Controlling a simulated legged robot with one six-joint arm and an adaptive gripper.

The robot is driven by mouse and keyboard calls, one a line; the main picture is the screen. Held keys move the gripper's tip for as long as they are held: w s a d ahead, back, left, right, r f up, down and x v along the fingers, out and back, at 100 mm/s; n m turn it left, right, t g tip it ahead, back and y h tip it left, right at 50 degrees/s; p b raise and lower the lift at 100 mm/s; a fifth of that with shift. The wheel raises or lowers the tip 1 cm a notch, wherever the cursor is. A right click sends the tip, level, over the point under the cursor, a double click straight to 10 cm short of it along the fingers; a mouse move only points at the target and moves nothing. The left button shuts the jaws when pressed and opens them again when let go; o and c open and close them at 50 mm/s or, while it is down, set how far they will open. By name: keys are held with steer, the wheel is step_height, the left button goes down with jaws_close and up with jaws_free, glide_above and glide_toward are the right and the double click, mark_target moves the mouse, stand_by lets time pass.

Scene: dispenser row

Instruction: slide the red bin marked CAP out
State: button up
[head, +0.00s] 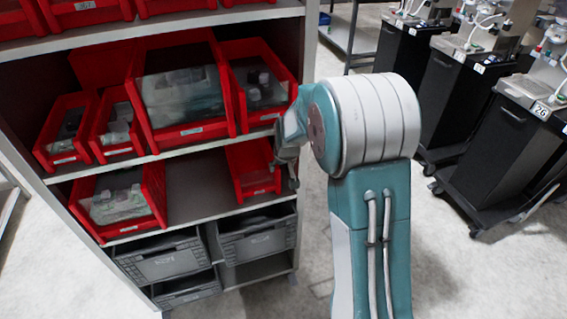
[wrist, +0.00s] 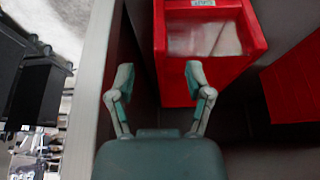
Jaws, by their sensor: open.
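A small red bin (head: 253,181) sits at the right end of the lower shelf in the head view, with a pale label low on its front. The label is too small to read, so I cannot confirm that it says CAP. My gripper (head: 287,168) is at this bin's right side. In the wrist view, a red bin (wrist: 160,55) fills the upper middle, with its label at the top edge. There my gripper (wrist: 158,74) is open, one finger over the bin and the other beyond its left wall. I cannot tell whether either finger touches it.
A larger filled red bin (head: 127,229) stands at the left of the same shelf, with bare shelf (head: 197,188) between. More red bins (head: 182,134) fill the shelf above, and grey crates (head: 258,240) sit below. The rack's side panel (wrist: 88,70) is close to my left finger in the wrist view.

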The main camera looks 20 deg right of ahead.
mark_target(279, 178)
steer(key=shift+a, duration=0.15)
steer(key=x, duration=1)
steer(key=shift+w+f, duration=0.1)
steer(key=shift+f, duration=0.3)
steer(key=shift+d, duration=0.2)
jaws_close()
